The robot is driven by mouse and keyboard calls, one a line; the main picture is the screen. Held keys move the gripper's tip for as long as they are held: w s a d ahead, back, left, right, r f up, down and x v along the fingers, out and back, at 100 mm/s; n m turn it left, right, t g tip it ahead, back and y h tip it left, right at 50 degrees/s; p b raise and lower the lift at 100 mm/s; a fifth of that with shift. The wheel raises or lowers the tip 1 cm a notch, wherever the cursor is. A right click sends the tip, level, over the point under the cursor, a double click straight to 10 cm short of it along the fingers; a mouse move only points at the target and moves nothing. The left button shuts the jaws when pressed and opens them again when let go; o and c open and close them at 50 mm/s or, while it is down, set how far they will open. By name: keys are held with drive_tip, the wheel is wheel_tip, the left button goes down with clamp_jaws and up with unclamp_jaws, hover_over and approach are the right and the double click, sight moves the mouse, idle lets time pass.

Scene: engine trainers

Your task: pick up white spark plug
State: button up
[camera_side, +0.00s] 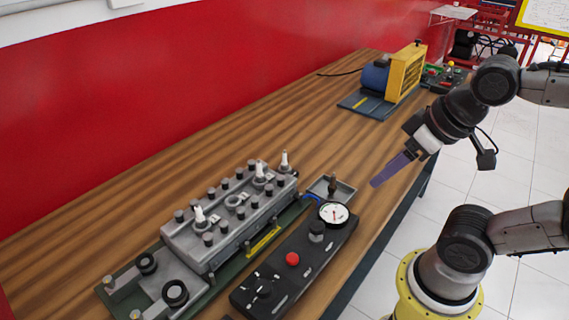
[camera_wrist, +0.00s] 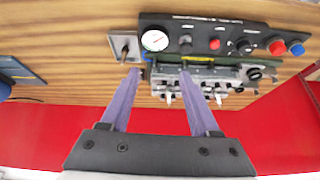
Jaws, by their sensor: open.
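White spark plugs stand upright in the grey engine block (camera_side: 228,240) in the side view: one near its left part (camera_side: 199,214), one further right (camera_side: 259,169) and one at its far right end (camera_side: 285,160). In the wrist view, small white plugs show beyond the block, one near the left (camera_wrist: 168,97) and one further right (camera_wrist: 218,98). My gripper (camera_side: 378,181) hangs tilted above the table's front edge, right of the block, apart from every plug. Its purple fingers (camera_wrist: 160,72) are spread and empty in the wrist view. The right finger overlaps part of the block there.
A small metal tray (camera_side: 347,187) holding a dark upright piece sits right of the block. A black control panel (camera_side: 272,282) with a gauge (camera_side: 333,213) lies in front. A yellow-and-blue machine (camera_side: 402,75) stands at the back. Bare wood separates it from the block.

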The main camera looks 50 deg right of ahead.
drive_tip(key=w+r+m, duration=0.6)
drive_tip(key=r+m, duration=0.2)
drive_tip(key=m, duration=0.1)
drive_tip(key=m+g, duration=0.6)
drive_tip(key=m, duration=0.5)
hover_over(285, 163)
drive_tip(key=f, duration=1.3)
drive_tip(key=w+f, duration=0.1)
drive_tip(key=f, duration=0.5)
drive_tip(key=shift+f, duration=0.25)
drive_tip(key=shift+s+d+f, duration=0.15)
drive_tip(key=shift+f, duration=1.35)
drive_tip(key=shift+s+d+f, duration=0.1)
drive_tip(key=shift+f, duration=1.4)
clamp_jaws()
